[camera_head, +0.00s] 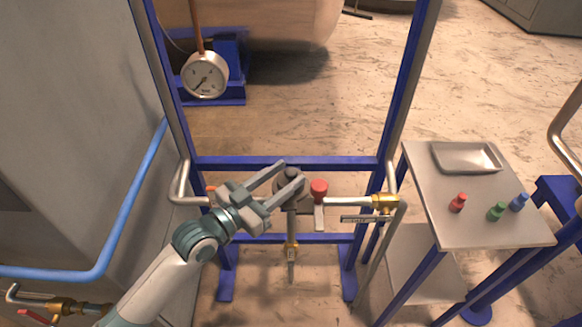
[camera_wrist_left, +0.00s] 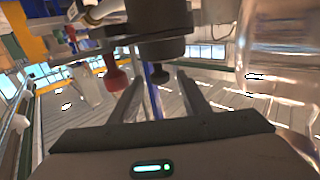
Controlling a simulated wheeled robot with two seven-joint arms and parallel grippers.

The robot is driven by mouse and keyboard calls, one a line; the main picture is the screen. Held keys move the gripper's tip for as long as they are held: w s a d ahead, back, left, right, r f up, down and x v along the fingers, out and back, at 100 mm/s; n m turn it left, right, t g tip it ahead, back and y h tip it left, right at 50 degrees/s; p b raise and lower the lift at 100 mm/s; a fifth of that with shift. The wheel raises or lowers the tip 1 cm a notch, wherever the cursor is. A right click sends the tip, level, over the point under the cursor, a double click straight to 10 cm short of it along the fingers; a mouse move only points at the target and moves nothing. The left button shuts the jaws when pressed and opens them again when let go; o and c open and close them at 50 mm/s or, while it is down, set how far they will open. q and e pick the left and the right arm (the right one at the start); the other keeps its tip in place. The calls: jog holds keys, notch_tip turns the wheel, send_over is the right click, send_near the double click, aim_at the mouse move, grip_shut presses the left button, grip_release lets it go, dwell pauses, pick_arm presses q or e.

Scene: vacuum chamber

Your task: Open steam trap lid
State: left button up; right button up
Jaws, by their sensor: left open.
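The steam trap (camera_head: 288,196) is a dark grey body on the pipe run inside the blue frame. A dark round lid with a small knob (camera_head: 291,173) is on top of it. In the left wrist view the dark body (camera_wrist_left: 160,25) is at the top, with the small knob (camera_wrist_left: 160,76) between the fingers. My left gripper (camera_head: 289,172) is open, its fingers reaching either side of the knob; whether they touch it I cannot tell. In the left wrist view the gripper (camera_wrist_left: 159,84) also appears open. My right gripper is not in view.
A red valve knob (camera_head: 319,187) stands just right of the trap, close to the fingers. The blue frame (camera_head: 255,163) surrounds the pipes. At right a table (camera_head: 480,228) holds an empty tray (camera_head: 440,166) and red, green and blue bottles. A pressure gauge (camera_head: 205,75) is behind.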

pick_arm(q)
jog(key=shift+x, duration=1.2)
grip_shut()
jog(key=shift+w+r+p, duration=0.1)
jog(key=shift+p, duration=0.2)
